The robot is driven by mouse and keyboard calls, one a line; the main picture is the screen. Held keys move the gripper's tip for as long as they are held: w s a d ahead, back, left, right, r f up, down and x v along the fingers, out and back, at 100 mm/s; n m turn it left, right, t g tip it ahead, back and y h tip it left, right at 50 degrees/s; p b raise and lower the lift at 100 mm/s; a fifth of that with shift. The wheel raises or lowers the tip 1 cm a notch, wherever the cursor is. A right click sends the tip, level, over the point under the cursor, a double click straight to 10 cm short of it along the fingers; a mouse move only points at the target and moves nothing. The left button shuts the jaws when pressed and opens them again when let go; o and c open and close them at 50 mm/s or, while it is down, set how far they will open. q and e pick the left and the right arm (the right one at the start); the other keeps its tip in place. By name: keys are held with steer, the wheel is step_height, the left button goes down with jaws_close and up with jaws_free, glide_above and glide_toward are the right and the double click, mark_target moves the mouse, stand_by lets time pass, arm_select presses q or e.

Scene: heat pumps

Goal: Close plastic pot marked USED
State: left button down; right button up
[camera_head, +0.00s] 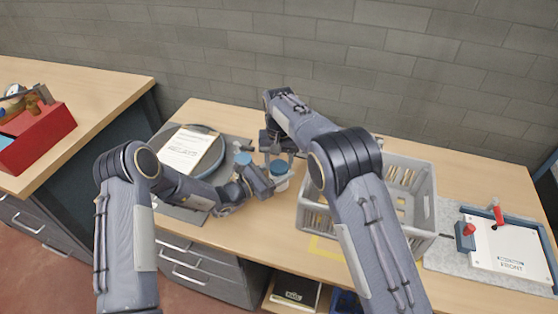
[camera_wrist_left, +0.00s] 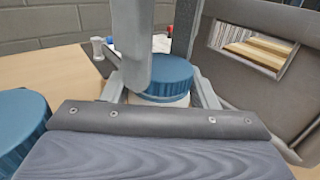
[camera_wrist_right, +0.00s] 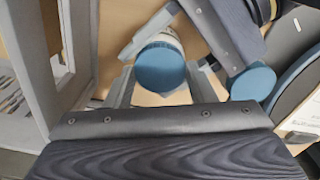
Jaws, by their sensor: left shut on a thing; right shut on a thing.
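A small white pot (camera_head: 282,184) with a ribbed blue lid (camera_head: 279,168) is at the middle of the table. The lid sits over the pot's mouth, also in the left wrist view (camera_wrist_left: 165,78); I cannot tell how tightly. My left gripper (camera_head: 275,185) is shut on the pot's body from the side, just below the lid. My right gripper (camera_head: 280,158) comes from above, shut with its fingers on either side of the lid, seen in the right wrist view (camera_wrist_right: 160,68). No USED marking is readable.
A second blue lid (camera_head: 243,158) is close by on the left, also in the right wrist view (camera_wrist_right: 253,83). A round dark tray with a paper sheet (camera_head: 186,149) is further left. A grey crate (camera_head: 425,200) stands right.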

steer(key=o, duration=1.1)
steer(key=shift+r, duration=0.1)
steer(key=shift+r, duration=2.2)
steer(key=shift+c, duration=0.4)
